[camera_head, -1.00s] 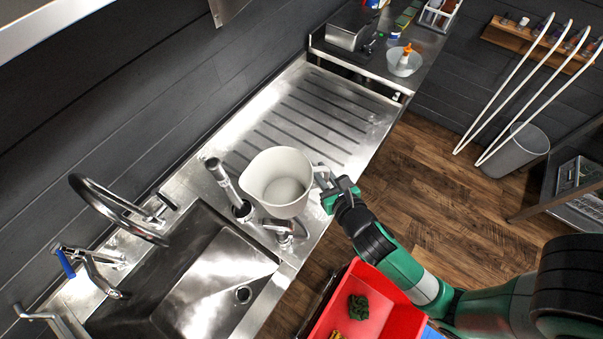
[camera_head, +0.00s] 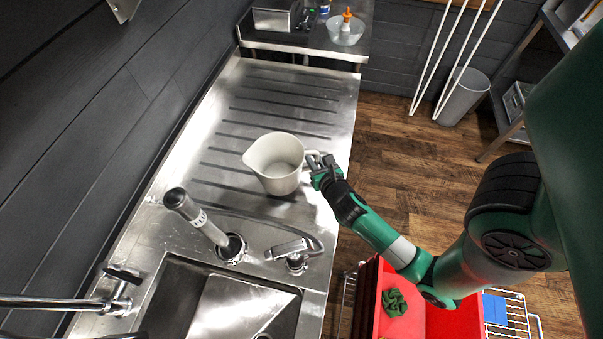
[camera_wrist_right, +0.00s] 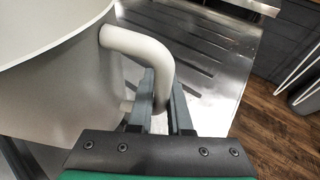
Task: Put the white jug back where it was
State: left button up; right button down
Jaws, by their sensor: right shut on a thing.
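The white jug (camera_head: 276,165) is upright over the ridged steel drainboard (camera_head: 235,95), its spout to the left and its handle to the right. I cannot tell whether its base touches the drainboard. My right gripper (camera_head: 322,172) is shut on the jug's handle. In the right wrist view the handle (camera_wrist_right: 140,45) runs down between the two fingers (camera_wrist_right: 160,105), and the jug's body (camera_wrist_right: 60,85) fills the left side. My left gripper is not in view.
Nearer me are a sink (camera_head: 235,305), an upright sprayer (camera_head: 195,215) and a tap (camera_head: 294,250). Past the drainboard's far end stand a glass bowl (camera_head: 346,32) and a metal box (camera_head: 272,15). A red bin (camera_head: 440,315) is at lower right. The drainboard beyond the jug is clear.

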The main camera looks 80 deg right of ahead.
notch_tip(320, 180, down, 5)
jog(key=shift+w+f+b, duration=0.1)
jog(key=shift+b, duration=1.1)
jog(key=shift+r, duration=0.2)
jog(key=shift+f, duration=0.2)
jog(key=c, duration=0.8)
grip_release()
jog(key=shift+c, duration=0.2)
